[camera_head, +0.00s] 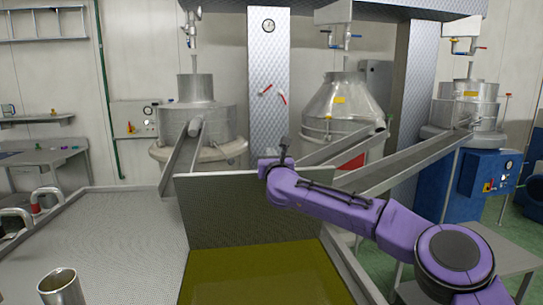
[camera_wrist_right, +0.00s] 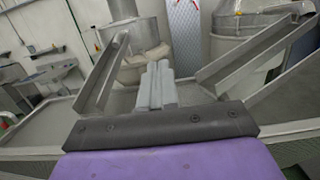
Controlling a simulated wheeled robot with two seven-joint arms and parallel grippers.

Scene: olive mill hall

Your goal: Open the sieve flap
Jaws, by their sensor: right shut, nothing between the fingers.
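The sieve flap (camera_head: 225,212) is a grey perforated panel in the head view. It stands nearly upright at the far side of an opening with yellow-green oil (camera_head: 260,275) below it. My right gripper (camera_head: 284,147) is at the flap's top right edge, its fingers pointing away past the panel. In the right wrist view my right gripper (camera_wrist_right: 157,84) is shut and its fingers are together with nothing between them. I cannot tell whether it touches the flap. My left gripper is not in view.
Perforated metal decking (camera_head: 110,240) lies left of the opening, with a metal cup (camera_head: 61,288) at its front. Metal chutes (camera_head: 181,155) slope down behind the flap from steel separators (camera_head: 342,112). A grey side table (camera_head: 500,255) stands at the right.

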